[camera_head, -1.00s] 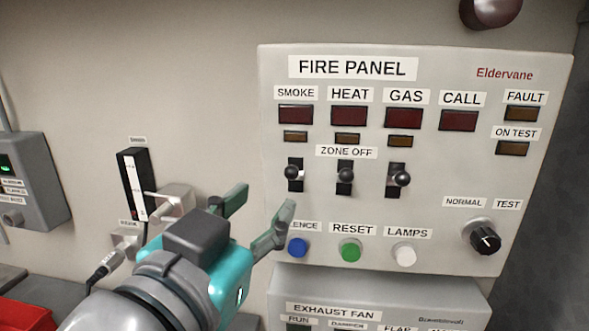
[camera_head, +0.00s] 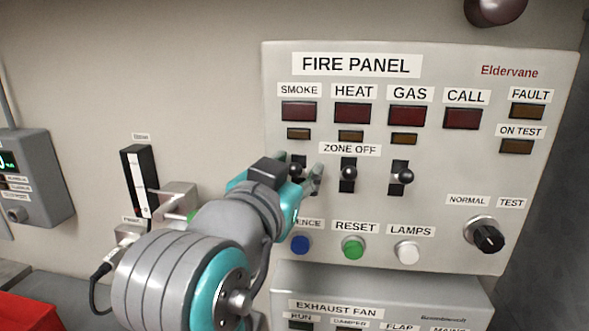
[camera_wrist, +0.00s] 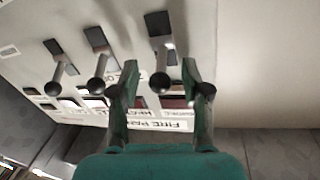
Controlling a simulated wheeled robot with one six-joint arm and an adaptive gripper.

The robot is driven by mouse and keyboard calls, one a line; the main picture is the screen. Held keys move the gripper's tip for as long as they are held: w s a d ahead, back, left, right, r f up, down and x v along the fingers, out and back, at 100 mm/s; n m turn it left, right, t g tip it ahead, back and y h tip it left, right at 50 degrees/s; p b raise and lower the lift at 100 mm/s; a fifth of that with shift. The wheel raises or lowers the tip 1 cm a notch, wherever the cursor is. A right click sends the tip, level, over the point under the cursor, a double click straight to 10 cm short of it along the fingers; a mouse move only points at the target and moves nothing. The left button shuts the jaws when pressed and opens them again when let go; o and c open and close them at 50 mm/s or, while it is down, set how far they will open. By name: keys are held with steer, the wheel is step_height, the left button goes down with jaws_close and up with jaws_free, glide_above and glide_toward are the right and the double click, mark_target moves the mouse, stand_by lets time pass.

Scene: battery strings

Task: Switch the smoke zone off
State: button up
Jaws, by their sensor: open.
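The fire panel (camera_head: 440,180) is on the wall in the head view, with three black toggle switches under the ZONE OFF label. The smoke switch (camera_head: 298,161) is the left one, partly hidden by my gripper (camera_head: 306,178). In the wrist view, which shows the panel upside down, the smoke lever (camera_wrist: 162,84) sticks out between the two spread fingers of my gripper (camera_wrist: 163,85), with no clear contact. The small smoke zone-off lamp (camera_head: 298,133) looks dim.
The heat switch (camera_head: 348,173) and gas switch (camera_head: 402,176) are close on the right. The blue (camera_head: 300,244), green (camera_head: 353,247) and white (camera_head: 407,251) buttons are below. An exhaust fan box (camera_head: 375,290) juts out under the panel.

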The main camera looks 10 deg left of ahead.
jaws_close()
steer(key=shift+f, duration=0.1)
steer(key=f+t, duration=0.1)
steer(key=t, duration=0.1)
steer(key=f+t+h, duration=0.1)
steer(key=shift+s+m+t, duration=0.2)
steer(key=shift+m+t, duration=0.2)
steer(key=shift+w+f+m+t+h, duration=0.1)
steer(key=shift+f+m+t+h, duration=0.35)
steer(key=shift+t, duration=0.3)
steer(key=shift+w+f+m+t+h, duration=0.1)
steer(key=shift+f+m+t+h, duration=0.1)
steer(key=shift+m+t+h, duration=0.4)
steer(key=shift+f+m+t+h, duration=0.3)
steer(key=shift+t+h, duration=0.35)
steer(key=shift+t, duration=0.3)
steer(key=shift+f+m+h, duration=0.15)
steer(key=shift+m+h, duration=0.1)
steer(key=shift+h, duration=0.15)
jaws_free()
